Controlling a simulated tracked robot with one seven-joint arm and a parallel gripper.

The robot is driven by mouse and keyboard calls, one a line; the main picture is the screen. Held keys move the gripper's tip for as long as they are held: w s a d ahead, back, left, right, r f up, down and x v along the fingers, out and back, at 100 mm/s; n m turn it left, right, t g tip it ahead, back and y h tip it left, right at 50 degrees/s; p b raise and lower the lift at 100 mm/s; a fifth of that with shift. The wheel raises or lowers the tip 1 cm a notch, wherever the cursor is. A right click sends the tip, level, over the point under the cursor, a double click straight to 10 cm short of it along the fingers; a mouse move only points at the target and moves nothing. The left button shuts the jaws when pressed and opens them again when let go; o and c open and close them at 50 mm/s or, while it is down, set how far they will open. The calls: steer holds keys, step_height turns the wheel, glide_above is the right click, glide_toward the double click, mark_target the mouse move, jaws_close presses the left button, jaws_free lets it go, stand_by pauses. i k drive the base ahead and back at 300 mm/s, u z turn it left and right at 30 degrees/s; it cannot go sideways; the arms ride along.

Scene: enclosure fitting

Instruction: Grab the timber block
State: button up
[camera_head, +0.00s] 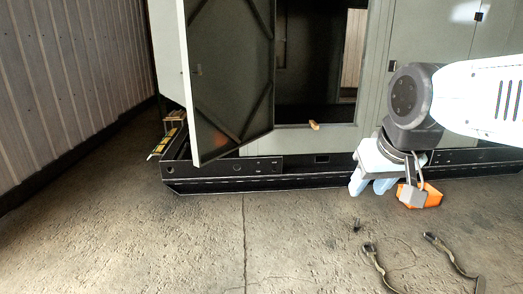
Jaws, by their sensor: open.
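A small tan block (314,125), which looks like the timber block, lies on the sill of the open doorway in the grey-green enclosure (425,40). My gripper (370,188) hangs from my white arm to the right of and below the block in the picture, in front of the enclosure's dark base. Its pale blue fingers point down and stand apart with nothing seen between them. The gripper is clear of the block in the picture; the exact depth between them is hard to tell.
The enclosure door (230,75) stands open left of the doorway. A yellow-marked item (168,140) lies by the base's left end. Dark strap-like pieces (376,264) lie on the floor at front right. The concrete floor (150,235) is clear at front left.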

mark_target(315, 126)
steer(key=z, duration=0.1)
steer(key=i, duration=1.1)
steer(key=z, duration=0.25)
steer(key=i, duration=2.2)
steer(key=z, duration=0.25)
steer(key=k, duration=0.4)
steer(key=u, duration=0.85)
steer(key=i, duration=2.2)
steer(key=z, duration=0.55)
